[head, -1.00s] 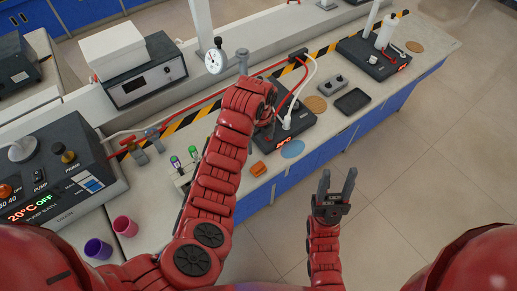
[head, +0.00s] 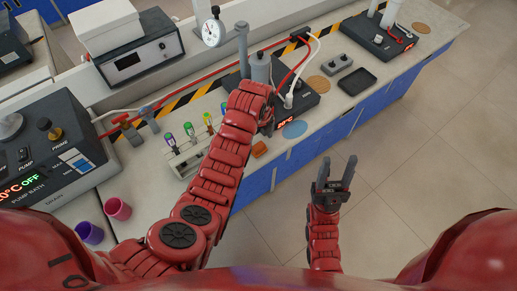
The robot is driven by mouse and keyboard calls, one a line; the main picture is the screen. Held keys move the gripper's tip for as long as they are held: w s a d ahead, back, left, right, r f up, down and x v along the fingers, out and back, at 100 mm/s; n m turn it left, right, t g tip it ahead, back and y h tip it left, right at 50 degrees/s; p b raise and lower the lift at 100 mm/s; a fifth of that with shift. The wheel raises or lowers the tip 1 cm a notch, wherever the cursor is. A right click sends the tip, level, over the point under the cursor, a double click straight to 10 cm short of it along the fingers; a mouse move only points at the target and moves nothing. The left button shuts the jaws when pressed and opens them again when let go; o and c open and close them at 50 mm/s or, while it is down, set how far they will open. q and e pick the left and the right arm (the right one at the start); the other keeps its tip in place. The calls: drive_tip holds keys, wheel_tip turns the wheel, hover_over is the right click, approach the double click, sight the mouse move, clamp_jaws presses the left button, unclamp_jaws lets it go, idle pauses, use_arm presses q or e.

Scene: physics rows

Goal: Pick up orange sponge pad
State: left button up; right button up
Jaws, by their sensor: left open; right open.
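The orange sponge pad (head: 260,149) lies flat on the pale bench top near its front edge, just right of my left forearm and below the blue round pad. My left gripper (head: 268,128) is over the bench by the black hotplate-like unit, above and beyond the sponge in the picture. Its fingers are mostly hidden by my own wrist; it is apart from the sponge. My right gripper (head: 337,163) is open and empty, fingers pointing up in the picture, over the floor in front of the bench.
A rack of coloured-top tubes (head: 187,150) stands left of my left arm. A black unit (head: 297,103) with a red display, a blue round pad (head: 294,129) and a black tray (head: 357,79) lie nearby. Pink (head: 117,209) and purple (head: 90,233) cups stand lower left.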

sight(259, 146)
use_arm(q)
drive_tip(key=f+p, duration=0.2)
drive_tip(key=f, duration=0.1)
drive_tip(key=shift+a, duration=0.2)
drive_tip(key=shift+f, duration=0.85)
drive_tip(key=c, duration=1.2)
drive_tip(key=shift+o, duration=0.2)
drive_tip(key=shift+r, duration=0.15)
